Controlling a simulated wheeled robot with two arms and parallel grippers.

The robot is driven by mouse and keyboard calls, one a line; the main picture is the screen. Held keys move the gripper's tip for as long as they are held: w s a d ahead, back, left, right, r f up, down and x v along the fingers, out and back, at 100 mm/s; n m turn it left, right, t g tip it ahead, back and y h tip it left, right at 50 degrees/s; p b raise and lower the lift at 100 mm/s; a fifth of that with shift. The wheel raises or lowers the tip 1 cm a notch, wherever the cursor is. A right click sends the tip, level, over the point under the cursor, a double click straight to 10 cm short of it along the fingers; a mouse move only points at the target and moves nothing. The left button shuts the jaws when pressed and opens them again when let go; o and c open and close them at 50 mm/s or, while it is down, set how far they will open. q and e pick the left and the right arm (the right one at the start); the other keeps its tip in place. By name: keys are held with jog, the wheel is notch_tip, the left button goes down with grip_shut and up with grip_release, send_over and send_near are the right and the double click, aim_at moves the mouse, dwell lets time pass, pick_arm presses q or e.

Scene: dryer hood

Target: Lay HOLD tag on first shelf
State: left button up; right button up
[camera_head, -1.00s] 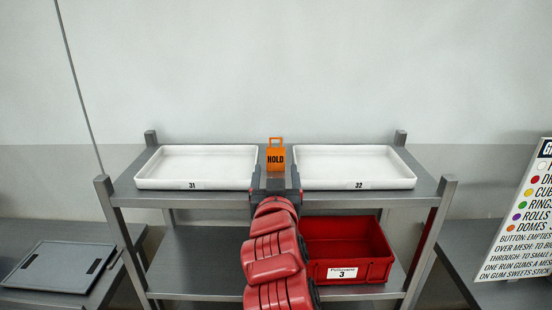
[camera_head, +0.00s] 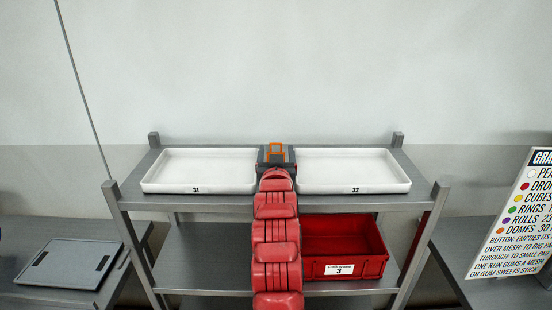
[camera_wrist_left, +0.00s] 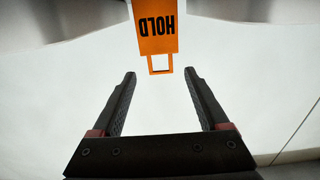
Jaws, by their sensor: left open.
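The orange HOLD tag (camera_wrist_left: 158,28), with black letters and an open loop handle, shows upside down in the left wrist view. In the head view only its upper part (camera_head: 276,147) shows, between the two white trays on the top shelf (camera_head: 225,203). My gripper hides the rest. My left gripper (camera_head: 276,155) is over the gap between the trays. It is open and empty in the wrist view (camera_wrist_left: 160,74), with the tag's loop between the fingertips in the picture. I cannot tell whether a finger touches it. My right gripper is not in view.
White tray 31 (camera_head: 200,188) and white tray 32 (camera_head: 352,188) flank the gripper closely. A red bin (camera_head: 345,268) marked 3 sits on the lower shelf (camera_head: 200,262). A grey board (camera_head: 72,264) lies at left. A sign (camera_head: 518,215) stands at right.

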aim_at(276, 144)
pick_arm(q)
jog(key=w+p, duration=0.2)
jog(key=w, duration=0.1)
jog(key=shift+w+r, duration=0.15)
jog(key=shift+r, duration=0.2)
jog(key=shift+w+f, duration=0.15)
jog(key=shift+w, duration=0.3)
grip_shut()
